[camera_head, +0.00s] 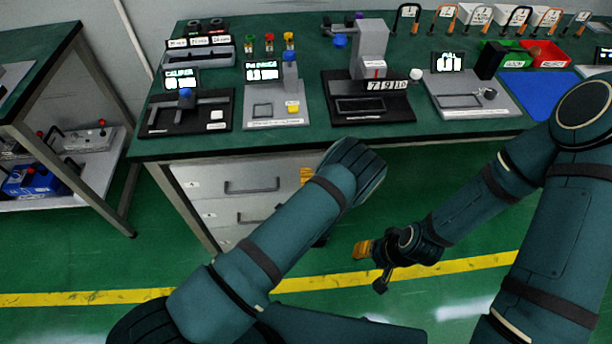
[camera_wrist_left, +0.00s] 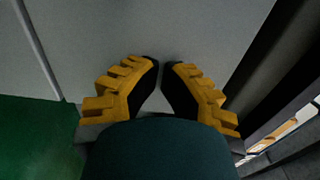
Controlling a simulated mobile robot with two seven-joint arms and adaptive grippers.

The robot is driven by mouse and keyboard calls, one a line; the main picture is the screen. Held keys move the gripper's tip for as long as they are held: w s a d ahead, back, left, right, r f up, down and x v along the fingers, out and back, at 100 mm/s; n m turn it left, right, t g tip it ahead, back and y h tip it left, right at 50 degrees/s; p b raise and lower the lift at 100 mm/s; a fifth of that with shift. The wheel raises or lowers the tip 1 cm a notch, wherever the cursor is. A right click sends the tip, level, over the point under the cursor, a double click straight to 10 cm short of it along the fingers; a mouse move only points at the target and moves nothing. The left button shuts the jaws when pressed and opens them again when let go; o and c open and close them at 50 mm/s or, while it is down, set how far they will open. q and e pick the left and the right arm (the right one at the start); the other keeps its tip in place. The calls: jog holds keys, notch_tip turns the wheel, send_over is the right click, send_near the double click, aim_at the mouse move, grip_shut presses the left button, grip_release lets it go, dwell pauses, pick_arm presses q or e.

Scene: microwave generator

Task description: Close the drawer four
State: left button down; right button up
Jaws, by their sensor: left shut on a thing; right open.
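The grey drawer unit (camera_head: 225,200) is under the green bench, with drawer fronts stacked one above another. The upper front has a handle (camera_head: 252,186), and a lower front shows another handle (camera_head: 262,217). The lowest fronts, and so drawer four, are hidden behind my left arm. My left gripper (camera_head: 308,177) is at the right of the upper drawer front, mostly hidden by its wrist. In the left wrist view its fingertips (camera_wrist_left: 161,66) are close together before a plain grey panel (camera_wrist_left: 150,25); what they hold is hidden. My right gripper (camera_head: 371,268) is open and empty above the floor.
The green bench top (camera_head: 310,110) carries several instruments, padlocks and a green and a red bin. A second bench (camera_head: 40,70) with a lower shelf stands at the left. The green floor (camera_head: 160,240) between them is clear. A dark gap (camera_wrist_left: 275,75) borders the panel.

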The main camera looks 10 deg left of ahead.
pick_arm(q)
jog(key=shift+w+r, duration=0.15)
jog(key=shift+r, duration=0.05)
jog(key=v, duration=1.2)
jog(key=shift+f, duration=0.1)
